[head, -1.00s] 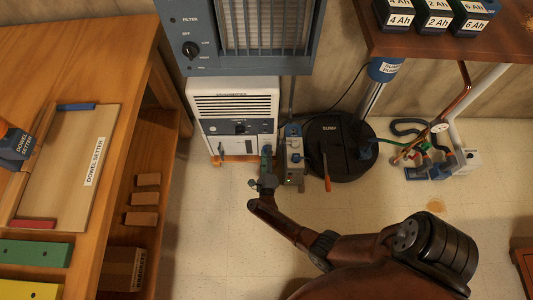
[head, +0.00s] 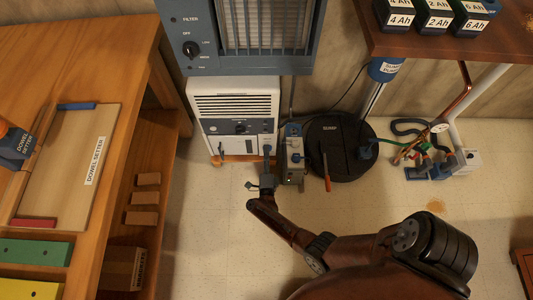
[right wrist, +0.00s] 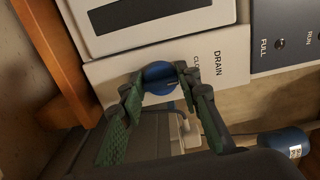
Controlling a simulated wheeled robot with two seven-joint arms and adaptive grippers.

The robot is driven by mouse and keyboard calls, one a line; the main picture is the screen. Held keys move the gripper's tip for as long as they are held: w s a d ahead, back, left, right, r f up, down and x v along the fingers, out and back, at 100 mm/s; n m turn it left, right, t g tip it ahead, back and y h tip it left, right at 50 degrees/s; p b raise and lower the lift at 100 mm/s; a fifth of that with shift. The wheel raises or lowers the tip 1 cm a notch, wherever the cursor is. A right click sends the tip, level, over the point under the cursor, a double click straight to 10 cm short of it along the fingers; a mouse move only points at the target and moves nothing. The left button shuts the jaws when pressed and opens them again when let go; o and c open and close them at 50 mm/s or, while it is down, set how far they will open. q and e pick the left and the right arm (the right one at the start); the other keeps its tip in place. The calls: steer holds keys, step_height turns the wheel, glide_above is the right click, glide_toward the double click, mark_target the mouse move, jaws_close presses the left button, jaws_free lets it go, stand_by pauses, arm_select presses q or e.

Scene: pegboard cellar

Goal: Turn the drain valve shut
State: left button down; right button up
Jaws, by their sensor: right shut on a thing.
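The blue drain valve knob (right wrist: 158,77) sits on the front of a white dehumidifier-like unit (head: 235,103), beside a white DRAIN label (right wrist: 214,64). A second word on the label, starting "CLO", is partly hidden. My right gripper (right wrist: 160,84) is shut on the knob, with one green-padded finger on each side of it. In the head view my right gripper (head: 267,156) is at the unit's lower right front, and it hides the knob there. The knob's exact angle is hard to tell. My left gripper is not in view.
A grey box (head: 292,155) and a round black SUMP lid (head: 341,148) with an orange-handled tool (head: 326,174) stand just right of my gripper. A blue cabinet (head: 205,40) hangs above. A wooden bench (head: 120,40) is at left.

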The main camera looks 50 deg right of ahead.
steer(key=shift+w, duration=0.1)
steer(key=o, duration=1.1)
steer(key=shift+o, duration=0.2)
steer(key=v, duration=0.7)
steer(key=shift+s+a, duration=0.2)
steer(key=shift+s, duration=0.05)
